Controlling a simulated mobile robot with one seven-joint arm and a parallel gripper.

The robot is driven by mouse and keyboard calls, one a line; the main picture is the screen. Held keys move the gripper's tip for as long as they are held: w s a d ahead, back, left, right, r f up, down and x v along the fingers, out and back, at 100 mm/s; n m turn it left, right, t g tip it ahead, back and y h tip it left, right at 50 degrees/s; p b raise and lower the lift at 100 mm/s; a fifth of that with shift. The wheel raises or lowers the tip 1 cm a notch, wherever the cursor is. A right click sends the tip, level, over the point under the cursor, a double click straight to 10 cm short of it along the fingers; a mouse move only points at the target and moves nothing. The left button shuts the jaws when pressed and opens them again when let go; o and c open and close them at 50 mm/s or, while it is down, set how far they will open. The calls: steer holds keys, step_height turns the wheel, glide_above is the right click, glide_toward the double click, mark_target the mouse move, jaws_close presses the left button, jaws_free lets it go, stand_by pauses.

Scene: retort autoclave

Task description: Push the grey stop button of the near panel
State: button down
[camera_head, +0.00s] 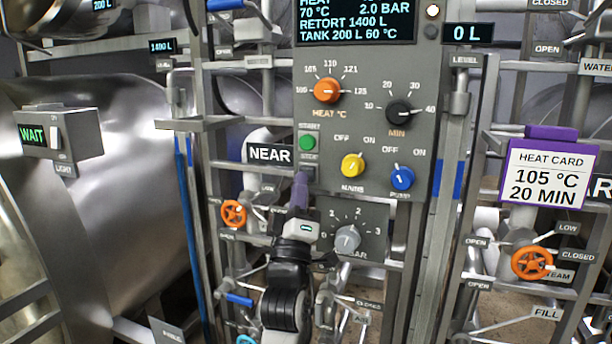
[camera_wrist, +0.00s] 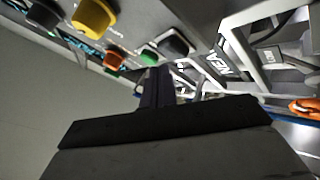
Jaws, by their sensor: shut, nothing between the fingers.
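The near panel (camera_head: 345,118) is grey and upright, marked by a NEAR sign (camera_head: 269,154). The stop button (camera_head: 308,171) is grey and sits under the green start button (camera_head: 307,142) on the panel's left side. My gripper (camera_head: 299,183) is shut and empty. Its fingertips are at the stop button's lower edge in the head view and partly cover it. In the wrist view my shut fingers (camera_wrist: 156,78) point at the panel, close to the grey button (camera_wrist: 173,43) and the green button (camera_wrist: 150,56). I cannot tell whether they touch.
An orange heat knob (camera_head: 327,90), black minute knob (camera_head: 399,113), yellow mains knob (camera_head: 353,165) and blue pump knob (camera_head: 402,178) stick out nearby. A grey bar knob (camera_head: 347,239) is below. An orange handwheel (camera_head: 233,213) is at left. A heat card (camera_head: 547,174) hangs at right.

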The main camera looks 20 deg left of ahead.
steer(key=shift+w, duration=0.15)
stand_by(0.7)
steer(key=shift+w, duration=0.25)
steer(key=shift+w, duration=0.7)
stand_by(0.7)
steer(key=shift+s, duration=0.2)
steer(key=shift+s+b, duration=0.3)
steer(key=shift+s, duration=0.6)
steer(key=s, duration=0.5)
steer(key=shift+b, duration=0.3)
